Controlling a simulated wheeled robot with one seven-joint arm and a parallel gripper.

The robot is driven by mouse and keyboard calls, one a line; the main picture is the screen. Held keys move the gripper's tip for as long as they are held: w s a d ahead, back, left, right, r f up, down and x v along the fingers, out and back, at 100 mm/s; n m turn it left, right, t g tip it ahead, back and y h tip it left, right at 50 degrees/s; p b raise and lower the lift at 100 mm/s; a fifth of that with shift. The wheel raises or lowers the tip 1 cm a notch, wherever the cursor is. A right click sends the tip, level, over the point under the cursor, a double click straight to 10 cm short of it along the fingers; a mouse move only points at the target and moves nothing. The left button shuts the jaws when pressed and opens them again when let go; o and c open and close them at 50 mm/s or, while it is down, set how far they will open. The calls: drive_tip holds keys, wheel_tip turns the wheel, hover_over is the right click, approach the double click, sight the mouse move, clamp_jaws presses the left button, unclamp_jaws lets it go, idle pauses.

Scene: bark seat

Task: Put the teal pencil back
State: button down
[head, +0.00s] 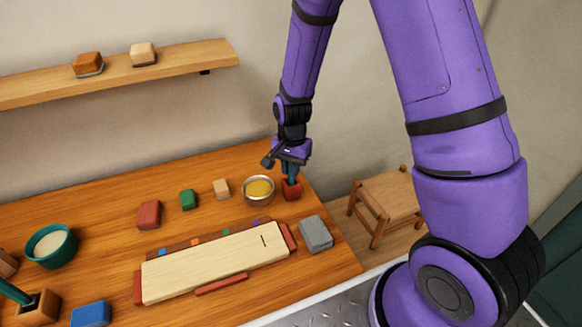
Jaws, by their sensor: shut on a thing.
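My gripper (290,163) is at the far right end of the table, directly above a small red holder (292,191). It is shut on a teal pencil (291,179), which shows as a short upright length below the fingers. The pencil's lower end meets the red holder's top; I cannot tell how deep it sits inside. A second teal stick (14,292) leans in a brown wooden holder (40,308) at the lower left.
A metal bowl of yellow stuff (259,190) stands close left of the red holder. A grey block (315,234), a pale board (215,264), a teal bowl (50,245) and small coloured blocks occupy the table (110,205). A wooden stool (386,205) stands right.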

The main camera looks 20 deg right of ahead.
drive_tip(key=shift+f, duration=0.3)
drive_tip(key=c, duration=1)
unclamp_jaws()
drive_tip(key=r, duration=1)
drive_tip(key=shift+w+d, duration=0.15)
drive_tip(key=shift+w, duration=0.05)
drive_tip(key=shift+r, duration=0.45)
